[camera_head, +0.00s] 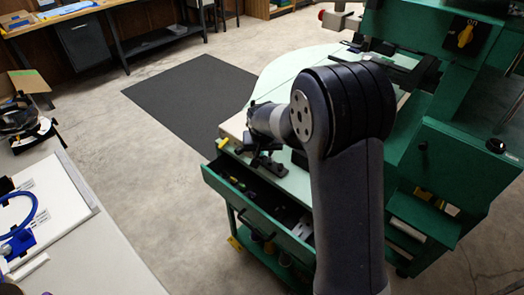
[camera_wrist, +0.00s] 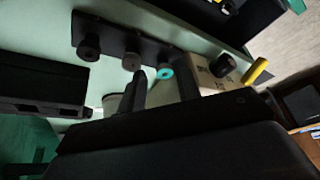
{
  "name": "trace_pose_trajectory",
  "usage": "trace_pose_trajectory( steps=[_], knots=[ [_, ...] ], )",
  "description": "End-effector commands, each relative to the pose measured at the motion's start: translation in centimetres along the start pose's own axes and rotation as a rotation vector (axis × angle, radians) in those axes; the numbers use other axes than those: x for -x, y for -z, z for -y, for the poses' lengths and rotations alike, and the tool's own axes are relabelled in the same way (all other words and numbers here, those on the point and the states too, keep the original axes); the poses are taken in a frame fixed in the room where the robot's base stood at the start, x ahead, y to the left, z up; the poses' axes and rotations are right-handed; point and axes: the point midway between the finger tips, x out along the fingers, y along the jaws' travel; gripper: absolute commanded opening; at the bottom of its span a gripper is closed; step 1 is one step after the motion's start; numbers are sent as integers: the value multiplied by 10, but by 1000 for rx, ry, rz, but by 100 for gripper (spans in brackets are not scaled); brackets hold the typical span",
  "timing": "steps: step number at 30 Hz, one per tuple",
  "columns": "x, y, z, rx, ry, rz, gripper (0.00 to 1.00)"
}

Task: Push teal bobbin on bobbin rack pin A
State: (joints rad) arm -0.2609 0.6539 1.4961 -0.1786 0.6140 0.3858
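The teal bobbin (camera_wrist: 165,73) shows in the wrist view as a small teal ring, near the right end of a dark bar that looks like the bobbin rack (camera_wrist: 110,32). I cannot tell whether it is on a pin. Two dark reddish bobbins (camera_wrist: 89,48) sit along the rack to its left. Pin letters are not readable. My gripper (camera_wrist: 160,75) has its two dark fingers apart, one on each side of the teal bobbin; contact is not clear. In the head view my gripper (camera_head: 262,162) is low over the green bench; the bobbin and rack are not discernible there.
An open green drawer (camera_head: 262,208) juts from the bench front. The green machine (camera_head: 450,75) stands to the right. Floor beyond the drawer is clear.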

Motion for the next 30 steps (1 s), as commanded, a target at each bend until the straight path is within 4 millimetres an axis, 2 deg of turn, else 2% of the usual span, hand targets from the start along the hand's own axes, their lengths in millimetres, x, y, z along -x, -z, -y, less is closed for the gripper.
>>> trace_pose_trajectory(
  steps=[10, 14, 24, 30],
  knots=[
    [1, 1, 5, 3, 8, -5, 41],
    [9, 2, 6, 2, 10, -9, 41],
    [69, 2, 1, 1, 7, -9, 41],
    [98, 1, 0, -1, 4, -4, 41]
  ],
)
